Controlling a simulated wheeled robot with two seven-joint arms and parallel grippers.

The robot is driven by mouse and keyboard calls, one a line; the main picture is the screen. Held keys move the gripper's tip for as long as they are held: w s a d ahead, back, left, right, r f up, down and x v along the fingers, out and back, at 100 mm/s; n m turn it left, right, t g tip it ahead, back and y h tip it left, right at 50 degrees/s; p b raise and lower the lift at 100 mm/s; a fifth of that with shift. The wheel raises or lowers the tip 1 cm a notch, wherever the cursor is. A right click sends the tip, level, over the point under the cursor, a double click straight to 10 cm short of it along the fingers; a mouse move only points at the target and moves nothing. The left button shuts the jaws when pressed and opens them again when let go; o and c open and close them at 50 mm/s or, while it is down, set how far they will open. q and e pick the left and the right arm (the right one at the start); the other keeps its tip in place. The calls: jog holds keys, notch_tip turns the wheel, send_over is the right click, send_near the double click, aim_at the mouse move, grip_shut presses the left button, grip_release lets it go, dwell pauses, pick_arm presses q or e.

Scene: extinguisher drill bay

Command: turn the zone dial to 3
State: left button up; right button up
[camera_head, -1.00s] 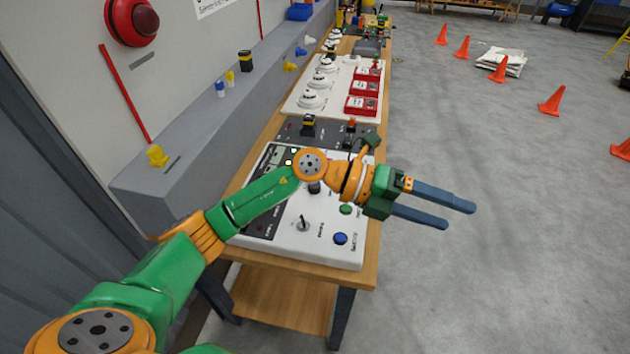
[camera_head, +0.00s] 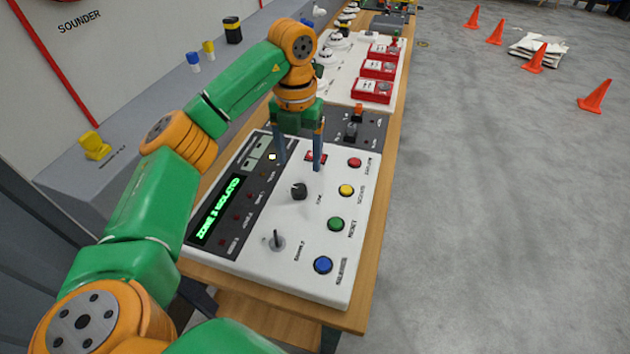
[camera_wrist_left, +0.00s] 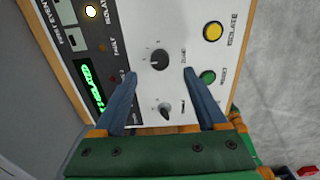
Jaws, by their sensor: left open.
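The zone dial (camera_head: 299,190) is a small black knob on the white control panel (camera_head: 310,262), right of a green-lit display (camera_head: 216,209). In the left wrist view the dial (camera_wrist_left: 160,60) shows between and just beyond the fingertips. My left gripper (camera_head: 300,165) is open and empty, pointing down above the panel, with its fingers apart on either side of the dial in the wrist view. It does not appear to touch the dial. The dial's setting is too small to read. My right gripper is not in view.
Red (camera_head: 355,162), yellow (camera_head: 346,190), green (camera_head: 336,224) and blue (camera_head: 323,265) buttons line the panel's right side. Red call points (camera_head: 372,90) lie farther back. Open floor with orange cones (camera_head: 595,96) is at right.

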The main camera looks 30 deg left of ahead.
aim_at(299, 189)
pick_arm(q)
jog(key=shift+s+f+b, duration=0.35)
jog(key=shift+s+f, duration=0.05)
jog(key=shift+f, duration=0.3)
notch_tip(299, 189, down, 6)
jog(key=shift+f+p, duration=0.15)
jog(key=shift+p, duration=0.2)
grip_shut()
